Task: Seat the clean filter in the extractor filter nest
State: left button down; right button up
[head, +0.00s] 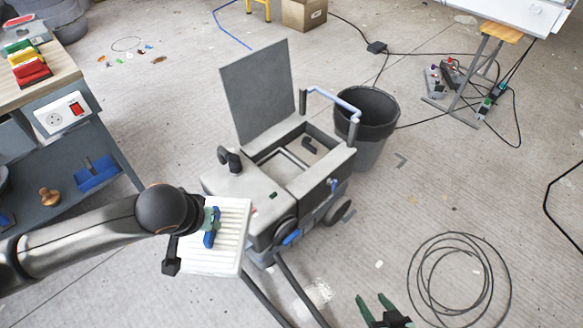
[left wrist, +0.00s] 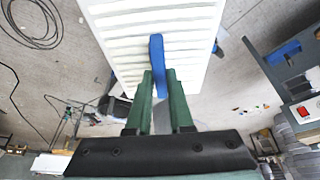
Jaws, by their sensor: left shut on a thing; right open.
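The clean filter (head: 228,258) is a white pleated panel with a blue grip tab (left wrist: 157,62). In the head view it hangs at the front left of the extractor. My left gripper (head: 211,226) is shut on the blue tab, and its green fingers also show in the left wrist view (left wrist: 158,80). The extractor (head: 232,187) is a grey wheeled box with its lid (head: 258,92) standing open. The filter nest (head: 284,166) is the open rectangular recess in its top, with no filter visible in it. My right gripper (head: 377,306) is open and empty at the bottom edge.
A dark bin (head: 367,115) stands behind the extractor's right side, near its pale blue handle (head: 333,98). A black hose stub (head: 229,159) rises from the extractor's left top. A workbench (head: 50,75) is at left. A coiled cable (head: 458,275) lies on the floor at right.

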aim_at(279, 186)
jog(key=i+l, duration=0.6)
jog(key=i, duration=0.15)
